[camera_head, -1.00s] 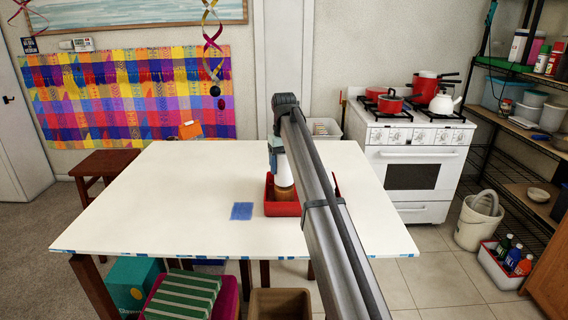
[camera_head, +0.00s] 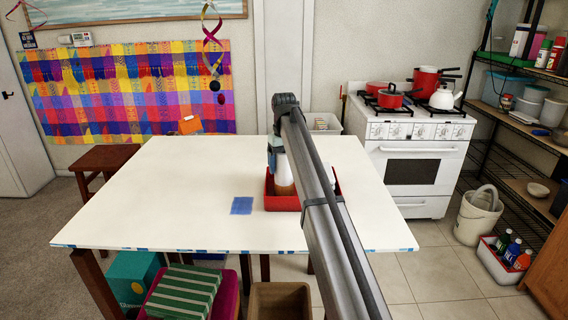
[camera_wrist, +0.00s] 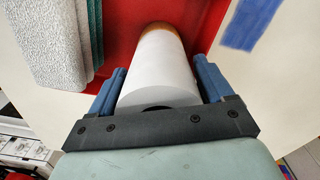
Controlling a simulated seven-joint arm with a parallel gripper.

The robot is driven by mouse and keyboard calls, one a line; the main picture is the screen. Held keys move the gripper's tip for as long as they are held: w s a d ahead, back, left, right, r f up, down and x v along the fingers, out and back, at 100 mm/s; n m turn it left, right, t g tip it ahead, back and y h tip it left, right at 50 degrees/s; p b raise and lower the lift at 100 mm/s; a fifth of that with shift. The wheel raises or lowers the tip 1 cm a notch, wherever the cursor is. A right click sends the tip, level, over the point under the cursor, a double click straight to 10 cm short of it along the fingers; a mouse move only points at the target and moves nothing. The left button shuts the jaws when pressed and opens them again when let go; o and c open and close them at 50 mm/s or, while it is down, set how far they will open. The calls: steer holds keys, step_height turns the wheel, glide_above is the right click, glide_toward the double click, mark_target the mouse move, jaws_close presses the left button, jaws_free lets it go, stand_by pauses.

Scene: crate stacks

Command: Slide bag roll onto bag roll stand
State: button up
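The white bag roll (camera_wrist: 158,75) stands between the blue fingers of my gripper (camera_wrist: 161,64), which touch it on both sides. Its dark hollow end faces the wrist camera. In the head view the roll (camera_head: 284,174) is upright below my gripper (camera_head: 277,150), inside the red crate (camera_head: 284,204) on the table. An orange-brown wooden part, seemingly the base of the bag roll stand (camera_wrist: 166,28), shows at the roll's far end. The rest of the stand is hidden by the roll. My arm covers the crate's right part in the head view.
A grey-green stack (camera_wrist: 62,38) lies beside the roll in the wrist view. A blue square (camera_head: 241,206) lies on the white table (camera_head: 170,195) left of the crate. The table's left side is clear. A stove (camera_head: 413,160) stands behind right.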

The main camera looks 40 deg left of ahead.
steer(key=o, duration=0.3)
step_height(320, 180, up, 14)
steer(key=shift+f, duration=0.1)
stand_by(0.7)
stand_by(0.4)
